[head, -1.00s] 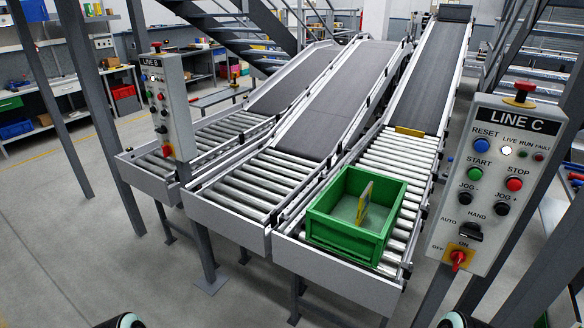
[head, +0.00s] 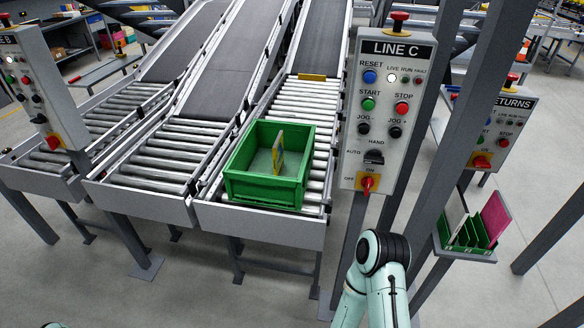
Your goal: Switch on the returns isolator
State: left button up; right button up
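The RETURNS panel (head: 506,122) is at the right of the head view, partly hidden behind a grey post. Its isolator (head: 481,162), a red handle on a yellow plate, is at the panel's bottom; the handle looks slanted, and its ON/OFF marks are too small to read. The nearer LINE C panel (head: 388,110) has a similar red and yellow isolator (head: 367,184) at its foot. My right arm shows at the bottom, below the LINE C panel, but its gripper is out of view. My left gripper is not in view either.
Grey posts (head: 457,110) stand between me and the RETURNS panel. A green rack (head: 470,238) with upright boards stands below it. A green tote (head: 262,188) sits on the roller conveyor. Bare floor (head: 500,295) lies at lower right.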

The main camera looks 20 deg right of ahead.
aim_at(481, 162)
jog(key=z, duration=2)
